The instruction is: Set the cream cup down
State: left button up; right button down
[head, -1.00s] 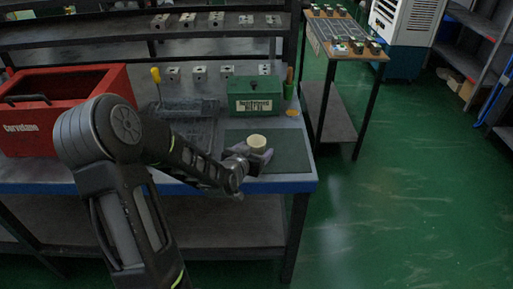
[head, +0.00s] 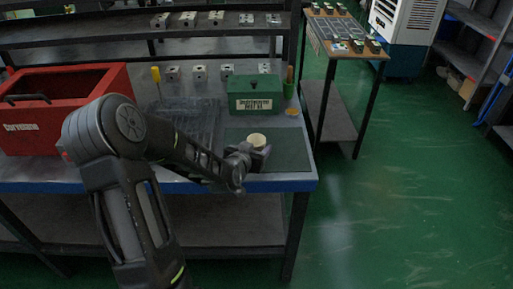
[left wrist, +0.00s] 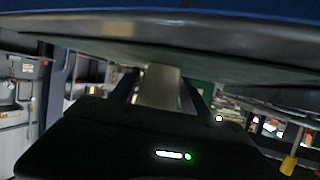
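The cream cup (head: 257,140) is upright at the dark green mat on the workbench. My left gripper (head: 257,153) is around the cup from the near left side. In the left wrist view the cup (left wrist: 159,88) shows between the two dark fingers, which appear closed against its sides. That view looks upside down, with the bench surface along the top. The cup's base is close to the mat, but I cannot tell whether it touches. My right gripper is in neither view.
The dark green mat (head: 291,150) has free room right of the cup. A green box (head: 255,94) stands behind it, with an orange object (head: 292,111) nearby. A red bin (head: 62,112) is at left. The bench's blue front edge (head: 285,186) is close.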

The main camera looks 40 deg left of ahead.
pick_arm(q)
grip_shut()
notch_tip(320, 180, up, 10)
dwell(0.8)
dwell(0.5)
